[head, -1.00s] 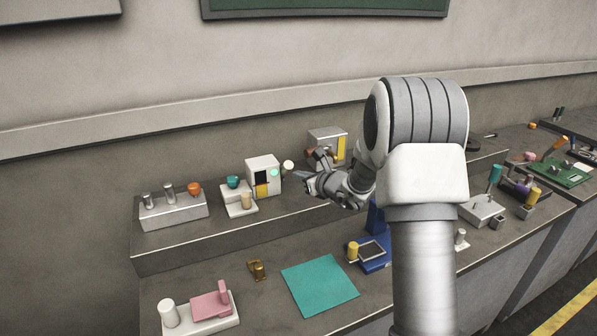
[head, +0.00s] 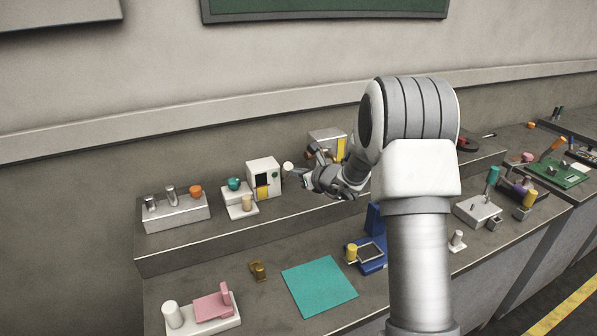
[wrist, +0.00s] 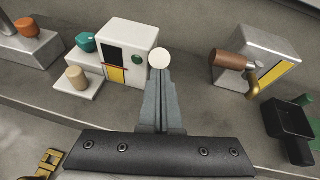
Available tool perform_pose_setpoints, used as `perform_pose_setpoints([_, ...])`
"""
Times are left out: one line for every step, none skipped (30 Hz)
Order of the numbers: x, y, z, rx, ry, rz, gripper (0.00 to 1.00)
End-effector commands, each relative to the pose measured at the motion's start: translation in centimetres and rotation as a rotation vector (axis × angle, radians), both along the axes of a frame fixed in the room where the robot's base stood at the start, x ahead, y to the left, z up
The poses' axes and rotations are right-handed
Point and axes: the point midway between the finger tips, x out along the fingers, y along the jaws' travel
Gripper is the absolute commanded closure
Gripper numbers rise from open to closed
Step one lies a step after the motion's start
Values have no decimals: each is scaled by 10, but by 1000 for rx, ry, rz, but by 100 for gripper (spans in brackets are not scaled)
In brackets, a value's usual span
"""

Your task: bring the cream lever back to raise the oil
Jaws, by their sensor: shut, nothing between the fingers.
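The cream lever's round knob (wrist: 159,58) shows in the wrist view just right of the white box (wrist: 124,55); its shaft is hidden. The box has a dark window with a yellow lower part (wrist: 115,73) and a dark green round lamp (wrist: 138,58). In the head view the knob (head: 288,167) sits right of the white box (head: 262,178). My gripper (wrist: 160,72) is shut and empty, with its fingertips right at the knob's near side. I cannot tell whether they touch it.
A grey box (wrist: 262,65) with a brown handle (wrist: 232,61) stands to the right on the same shelf. A teal cup (wrist: 86,42) and a tan cylinder (wrist: 76,77) are on the left. A dark fixture (wrist: 287,122) is at lower right.

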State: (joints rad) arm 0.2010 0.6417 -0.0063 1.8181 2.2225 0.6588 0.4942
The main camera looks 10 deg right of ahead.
Motion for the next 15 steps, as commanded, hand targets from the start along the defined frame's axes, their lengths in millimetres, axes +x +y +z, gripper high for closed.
perform_pose_setpoints([1, 1, 4, -1, 7, 0, 100])
perform_pose_setpoints([2, 1, 6, -2, 13, 0, 100])
perform_pose_setpoints([3, 1, 7, -4, 21, 1, 100])
perform_pose_setpoints([3, 1, 9, -6, 29, 1, 100])
perform_pose_setpoints([4, 1, 10, -8, 38, 1, 100])
perform_pose_setpoints([6, 1, 13, -10, 50, 1, 100])
perform_pose_setpoints([7, 2, 14, -13, 61, 1, 100])
perform_pose_setpoints([8, 2, 17, -15, 72, 0, 100])
perform_pose_setpoints([10, 2, 19, -19, 89, 1, 100])
perform_pose_setpoints([11, 2, 20, -21, 103, 1, 100])
perform_pose_setpoints([13, 3, 23, -23, 116, 1, 100])
perform_pose_setpoints([16, 4, 25, -27, 136, 1, 100])
perform_pose_setpoints([17, 4, 26, -31, 151, 0, 100])
perform_pose_setpoints([19, 4, 26, -34, 165, 0, 100])
perform_pose_setpoints([21, 4, 27, -39, 183, 0, 100])
